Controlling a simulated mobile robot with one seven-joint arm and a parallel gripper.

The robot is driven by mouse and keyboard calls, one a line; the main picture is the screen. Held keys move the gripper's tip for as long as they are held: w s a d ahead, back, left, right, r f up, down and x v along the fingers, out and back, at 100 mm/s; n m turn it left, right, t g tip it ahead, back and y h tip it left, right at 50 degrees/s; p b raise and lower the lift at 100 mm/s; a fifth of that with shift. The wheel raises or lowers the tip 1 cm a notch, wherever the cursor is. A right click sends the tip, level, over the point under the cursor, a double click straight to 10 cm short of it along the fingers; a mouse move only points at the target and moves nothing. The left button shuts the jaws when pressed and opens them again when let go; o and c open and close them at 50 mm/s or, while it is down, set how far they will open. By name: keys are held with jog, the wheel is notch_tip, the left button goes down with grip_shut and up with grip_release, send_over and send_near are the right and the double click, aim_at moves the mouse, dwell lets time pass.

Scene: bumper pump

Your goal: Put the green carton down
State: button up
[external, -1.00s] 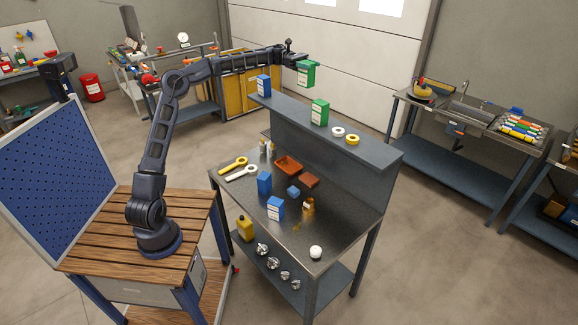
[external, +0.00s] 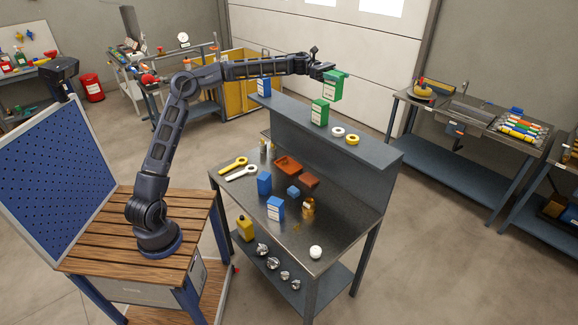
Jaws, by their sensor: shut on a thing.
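My gripper (external: 326,71) is shut on a green carton (external: 335,88) with a white label. It holds the carton in the air above the upper shelf (external: 372,155) of the workbench. A second green carton (external: 320,113) stands upright on that shelf, just below and left of the held one in the picture. I cannot tell the exact gap between the held carton and the shelf.
On the shelf are a blue carton (external: 264,87) at the left end, a white ring (external: 338,131) and a yellow ring (external: 352,139). The shelf's right end is clear.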

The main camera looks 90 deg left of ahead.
jog(key=w+d+f, duration=0.4)
jog(key=d+f, duration=0.1)
jog(key=d, duration=0.5)
jog(key=w+d+f+n+t+y, duration=0.1)
jog(key=w+d+f, duration=0.35)
jog(key=d, duration=0.65)
jog(key=w+d+f, duration=0.3)
jog(key=d+f, duration=0.3)
jog(key=d, duration=0.4)
jog(key=w+d+f+n+t+y, duration=0.2)
jog(key=d+f+n+y, duration=0.3)
jog(key=f, duration=0.7)
jog(key=s+f+n+t+y, duration=0.1)
jog(key=s+f+n+y, duration=0.2)
jog(key=f, duration=0.7)
jog(key=s+f+n+t+y, duration=0.15)
jog(key=f+y, duration=0.35)
jog(key=f, duration=0.5)
jog(key=s+a+r+n+g+y, duration=0.65)
jog(key=s+a+r+y, duration=0.35)
jog(key=r, duration=0.4)
notch_tip(320, 180, down, 20)
jog(key=w+a+y, duration=0.1)
jog(key=shift+n+t, duration=0.3)
